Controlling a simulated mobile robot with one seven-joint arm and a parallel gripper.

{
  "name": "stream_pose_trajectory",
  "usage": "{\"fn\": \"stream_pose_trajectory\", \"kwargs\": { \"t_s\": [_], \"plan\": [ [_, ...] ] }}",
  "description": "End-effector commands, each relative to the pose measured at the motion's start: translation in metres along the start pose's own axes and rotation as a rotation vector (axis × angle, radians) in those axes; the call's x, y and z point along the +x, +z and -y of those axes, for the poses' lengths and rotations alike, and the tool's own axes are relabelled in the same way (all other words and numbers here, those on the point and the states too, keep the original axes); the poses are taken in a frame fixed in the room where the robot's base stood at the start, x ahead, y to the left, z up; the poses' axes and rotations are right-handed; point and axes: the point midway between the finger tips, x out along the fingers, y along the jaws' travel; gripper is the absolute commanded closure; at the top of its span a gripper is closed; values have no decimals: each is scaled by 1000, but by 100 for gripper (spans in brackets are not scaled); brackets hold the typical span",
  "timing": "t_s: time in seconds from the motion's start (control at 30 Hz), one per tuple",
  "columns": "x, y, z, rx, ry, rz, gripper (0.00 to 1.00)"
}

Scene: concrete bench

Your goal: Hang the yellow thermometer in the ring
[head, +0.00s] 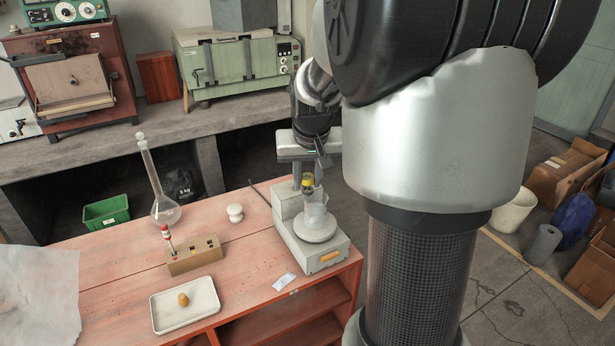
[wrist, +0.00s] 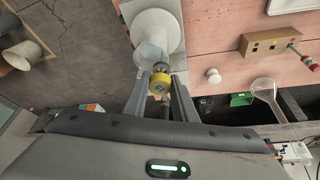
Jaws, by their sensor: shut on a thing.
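In the head view my gripper (head: 308,176) is above a clear glass vessel (head: 315,213) on the round plate of a grey hotplate (head: 322,262). The glass vessel (wrist: 151,53) also shows just beyond the cap in the wrist view. The thermometer's stem is not clear, and I cannot make out the ring.
A wooden block (head: 195,258) holds a red-and-white topped item. A round flask (head: 165,211), a white jar (head: 235,212), a white tray (head: 185,305) with a cork-coloured piece, and a small white card (head: 285,281) are on the red bench (head: 120,275).

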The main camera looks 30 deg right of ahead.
Motion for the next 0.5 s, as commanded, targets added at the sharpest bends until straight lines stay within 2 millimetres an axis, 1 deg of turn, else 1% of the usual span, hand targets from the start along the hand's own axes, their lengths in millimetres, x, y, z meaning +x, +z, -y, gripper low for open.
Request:
{"fn": "stream_pose_trajectory", "kwargs": {
  "t_s": [0.3, 0.5],
  "plan": [
    [12, 5, 0, 0, 0, 0, 96],
    [16, 7, 0, 0, 0, 0, 96]
  ]
}}
